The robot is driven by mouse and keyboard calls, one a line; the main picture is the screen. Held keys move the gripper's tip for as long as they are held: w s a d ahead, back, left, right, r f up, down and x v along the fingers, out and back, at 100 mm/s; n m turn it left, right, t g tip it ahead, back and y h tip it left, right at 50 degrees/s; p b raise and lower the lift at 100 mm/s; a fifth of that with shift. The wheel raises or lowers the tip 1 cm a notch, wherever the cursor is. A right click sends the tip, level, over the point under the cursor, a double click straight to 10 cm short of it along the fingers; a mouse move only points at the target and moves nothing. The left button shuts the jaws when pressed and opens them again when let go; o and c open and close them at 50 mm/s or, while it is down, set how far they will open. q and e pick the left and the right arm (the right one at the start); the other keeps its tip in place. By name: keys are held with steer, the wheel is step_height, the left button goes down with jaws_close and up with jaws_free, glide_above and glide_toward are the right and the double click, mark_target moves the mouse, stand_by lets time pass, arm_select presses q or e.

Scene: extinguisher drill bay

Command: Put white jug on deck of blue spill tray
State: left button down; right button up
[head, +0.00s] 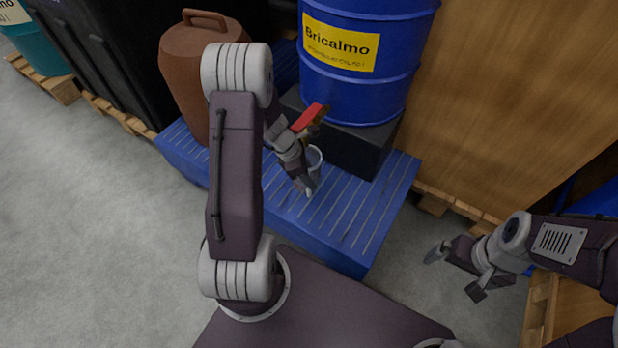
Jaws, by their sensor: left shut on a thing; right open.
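The blue spill tray (345,215) has a slatted deck and lies in the middle of the head view. My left gripper (306,182) is over the deck, shut on what appears to be the white jug (316,157). Only part of the jug's pale rim and side shows; my gripper hides the rest. The jug is just below and in front of a tap with a red handle (309,117). I cannot tell whether its base touches the deck. My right gripper (455,273) is open and empty, right of the tray.
A blue drum (365,60) with a yellow label stands on a black block (350,145) on the tray. A brown jerrycan (180,70) stands at the tray's left. A wooden panel (510,90) rises at right. Bare deck shows in front and grey floor at left.

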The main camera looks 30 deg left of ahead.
arm_select(q)
steer(key=shift+f, duration=0.25)
steer(key=c, duration=0.7)
jaws_free()
